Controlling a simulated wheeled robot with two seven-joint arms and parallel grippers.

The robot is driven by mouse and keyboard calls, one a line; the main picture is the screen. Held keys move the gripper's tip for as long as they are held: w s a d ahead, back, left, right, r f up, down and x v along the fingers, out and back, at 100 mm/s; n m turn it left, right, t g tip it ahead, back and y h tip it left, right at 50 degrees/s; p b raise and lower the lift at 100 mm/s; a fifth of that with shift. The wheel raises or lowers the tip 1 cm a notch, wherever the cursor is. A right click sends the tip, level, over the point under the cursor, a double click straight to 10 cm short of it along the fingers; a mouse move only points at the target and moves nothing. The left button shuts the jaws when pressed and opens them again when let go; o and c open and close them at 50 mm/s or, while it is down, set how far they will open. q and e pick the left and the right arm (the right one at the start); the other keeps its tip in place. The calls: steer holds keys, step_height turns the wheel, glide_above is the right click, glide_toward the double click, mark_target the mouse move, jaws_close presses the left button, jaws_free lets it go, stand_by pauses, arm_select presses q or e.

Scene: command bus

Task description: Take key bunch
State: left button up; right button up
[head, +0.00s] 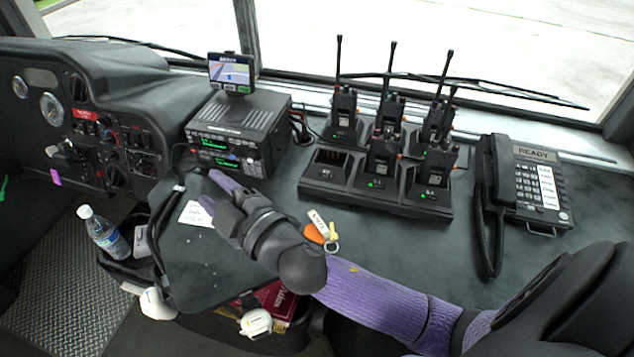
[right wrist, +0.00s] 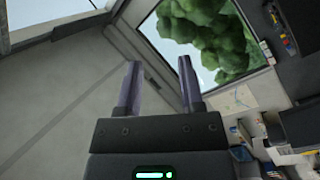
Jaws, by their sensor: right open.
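The key bunch (head: 318,232) lies on the dark dashboard in the head view, with an orange fob, a pale tag, a yellow piece and a metal ring. It sits right beside my right forearm, on the far side of it. My right gripper (head: 213,190) reaches past the keys to the left, near the radio unit. Its two purple fingers are apart and empty; they also show open in the right wrist view (right wrist: 160,85). The keys do not show in the right wrist view. My left gripper is not in view.
A charger rack (head: 370,197) with several handheld radios stands behind the keys. A desk phone (head: 535,185) is at the right. A radio unit (head: 240,130) with a small screen (head: 231,70) stands at the left. A water bottle (head: 104,235) stands lower left. Some dashboard near the keys is clear.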

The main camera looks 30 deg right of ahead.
steer(key=a+r+n+g+y, duration=0.35)
steer(key=a+n+y, duration=0.25)
steer(key=n+y, duration=0.45)
steer(key=n+g+h, duration=1.2)
steer(key=g+h, duration=0.3)
steer(key=h, duration=0.1)
glide_above(316, 219)
step_height(316, 219, down, 12)
steer(key=shift+d+f+t+b, duration=0.15)
steer(key=shift+f+t+b, duration=0.1)
steer(key=shift+f+b, duration=0.25)
step_height(316, 219, down, 8)
steer(key=b, duration=0.5)
steer(key=shift+f+b, duration=0.15)
steer(key=shift+b, duration=0.2)
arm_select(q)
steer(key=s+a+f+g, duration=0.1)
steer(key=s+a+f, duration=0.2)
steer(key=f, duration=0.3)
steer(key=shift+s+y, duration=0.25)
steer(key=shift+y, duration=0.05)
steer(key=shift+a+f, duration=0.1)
